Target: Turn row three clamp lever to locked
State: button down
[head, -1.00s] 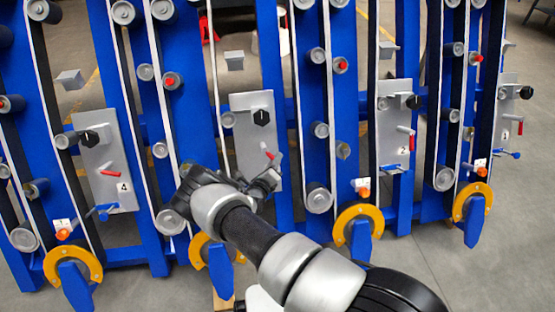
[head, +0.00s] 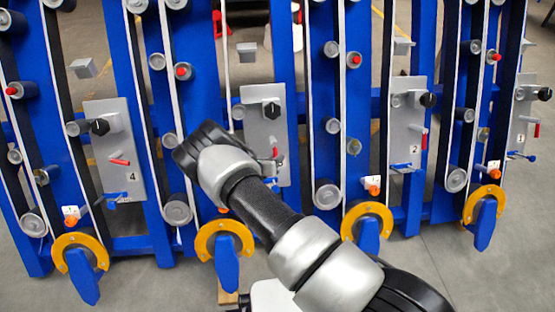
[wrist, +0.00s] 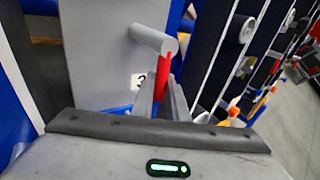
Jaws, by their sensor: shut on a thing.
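The lever's lower end is hidden between the fingers. The "3" label (wrist: 137,80) is partly covered. A blue handle (wrist: 117,109) shows low on the plate.
Similar plates stand at row four (head: 113,150) on the left and row two (head: 406,125) on the right, with their own red levers and knobs. Blue posts, rollers and yellow curved guards (head: 224,240) surround the plate. Open grey floor lies in front.

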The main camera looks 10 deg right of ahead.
jog(key=shift+a, duration=0.1)
dwell(0.4)
jog(key=c, duration=1.7)
grip_release()
jog(key=p+v, duration=0.4)
jog(key=v, duration=1.3)
jog(key=shift+s+r, duration=0.1)
jog(key=shift+r, duration=0.15)
